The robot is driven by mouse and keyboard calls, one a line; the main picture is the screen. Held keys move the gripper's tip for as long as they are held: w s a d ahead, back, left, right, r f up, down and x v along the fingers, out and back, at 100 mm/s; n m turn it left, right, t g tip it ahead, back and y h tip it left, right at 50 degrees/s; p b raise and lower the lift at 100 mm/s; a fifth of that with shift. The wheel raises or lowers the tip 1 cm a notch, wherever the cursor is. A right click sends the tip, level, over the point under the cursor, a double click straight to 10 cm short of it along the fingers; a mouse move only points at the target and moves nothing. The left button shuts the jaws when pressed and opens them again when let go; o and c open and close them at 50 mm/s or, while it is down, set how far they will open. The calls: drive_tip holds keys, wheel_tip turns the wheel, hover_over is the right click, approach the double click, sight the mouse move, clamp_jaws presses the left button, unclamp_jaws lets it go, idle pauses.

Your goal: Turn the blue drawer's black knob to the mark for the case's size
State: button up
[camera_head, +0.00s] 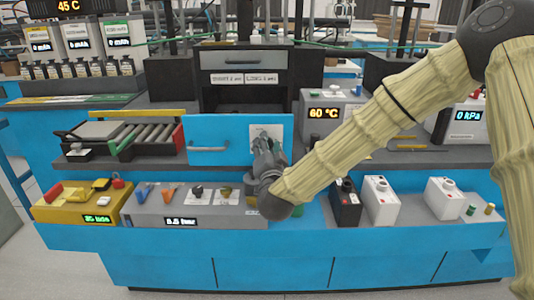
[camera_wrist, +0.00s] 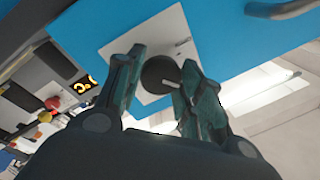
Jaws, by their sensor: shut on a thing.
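The blue drawer (camera_head: 228,131) has a wide flat front with a silver handle (camera_head: 208,149) and a white plate (camera_head: 258,130) on its right part. My gripper (camera_head: 266,145) is at this plate and hides the knob in the head view. In the wrist view, the round black knob (camera_wrist: 158,74) stands on the white plate (camera_wrist: 125,45), between my gripper's fingers (camera_wrist: 160,72), which are shut on it. A short white line shows at the knob's right side. I cannot read any marks on the plate. I cannot tell which thing is the case.
Above the drawer are two white labels (camera_head: 245,78), too small to read surely. A black container (camera_head: 345,207) and white containers (camera_head: 380,204) stand right of my gripper. A grey control box (camera_head: 150,210) lies below left. A 60 °C unit (camera_head: 326,123) stands behind my arm.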

drive_tip(key=m+h+b, duration=0.1)
drive_tip(key=m+b, duration=0.3)
drive_tip(key=m, duration=0.5)
drive_tip(key=m+g+h+b, duration=0.1)
drive_tip(key=m+b, duration=0.3)
drive_tip(key=m, duration=0.5)
drive_tip(key=m+h+b, duration=0.2)
drive_tip(key=m+b, duration=0.2)
drive_tip(key=m, duration=0.5)
drive_tip(key=shift+a+f+m, duration=0.2)
drive_tip(key=shift+m, duration=0.2)
drive_tip(key=shift+b, duration=0.3)
drive_tip(key=o, duration=1)
drive_tip(key=shift+r, duration=0.1)
